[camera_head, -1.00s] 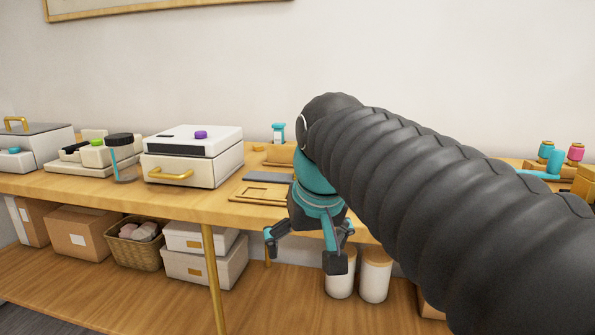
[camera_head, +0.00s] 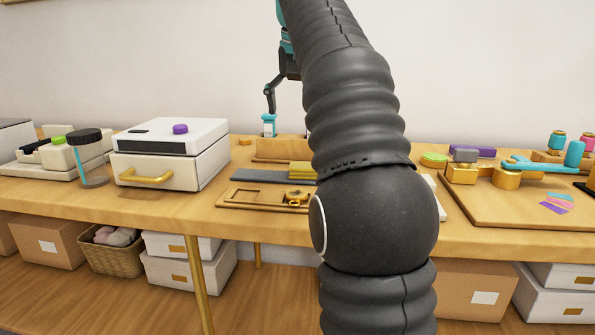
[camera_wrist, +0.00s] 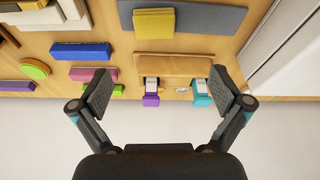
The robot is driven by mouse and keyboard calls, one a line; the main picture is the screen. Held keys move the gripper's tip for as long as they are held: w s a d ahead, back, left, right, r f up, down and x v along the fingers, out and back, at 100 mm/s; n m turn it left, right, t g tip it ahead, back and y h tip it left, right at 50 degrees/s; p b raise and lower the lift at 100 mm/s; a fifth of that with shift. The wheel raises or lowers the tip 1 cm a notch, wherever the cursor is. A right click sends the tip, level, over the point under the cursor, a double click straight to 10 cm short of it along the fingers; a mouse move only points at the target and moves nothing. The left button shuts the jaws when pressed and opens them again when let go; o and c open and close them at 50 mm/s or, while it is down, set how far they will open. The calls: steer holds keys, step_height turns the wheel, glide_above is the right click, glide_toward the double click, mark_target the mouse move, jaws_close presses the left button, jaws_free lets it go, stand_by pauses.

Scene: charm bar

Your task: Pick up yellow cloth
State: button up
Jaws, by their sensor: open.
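The yellow cloth (camera_head: 301,170) is a small folded block on the grey mat (camera_head: 262,176), just left of my arm in the head view. In the wrist view the yellow cloth (camera_wrist: 154,23) lies at the top centre on the grey mat (camera_wrist: 205,17). My gripper (camera_wrist: 160,92) is open and empty, its two fingers spread wide. The cloth lies beyond the fingertips, not between them. In the head view my arm hides most of the gripper, and one finger shows above the back of the table.
A wooden rack (camera_wrist: 175,64) with purple (camera_wrist: 151,98) and teal (camera_wrist: 201,98) bottles stands near the fingertips. A blue block (camera_wrist: 80,51) lies nearby. A white box with a gold handle (camera_head: 170,150) stands left of the mat. A wooden tray (camera_head: 250,195) lies in front.

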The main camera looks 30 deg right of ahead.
steer(key=b+x, duration=0.1)
steer(key=x, duration=0.3)
steer(key=b+x, duration=0.2)
steer(key=x, duration=0.2)
steer(key=shift+s+d, duration=0.15)
steer(key=shift+d, duration=0.1)
steer(key=shift+b+x, duration=1.05)
steer(key=shift+x, duration=1.55)
steer(key=shift+s+d, duration=0.15)
steer(key=shift+s, duration=0.05)
steer(key=c, duration=1.2)
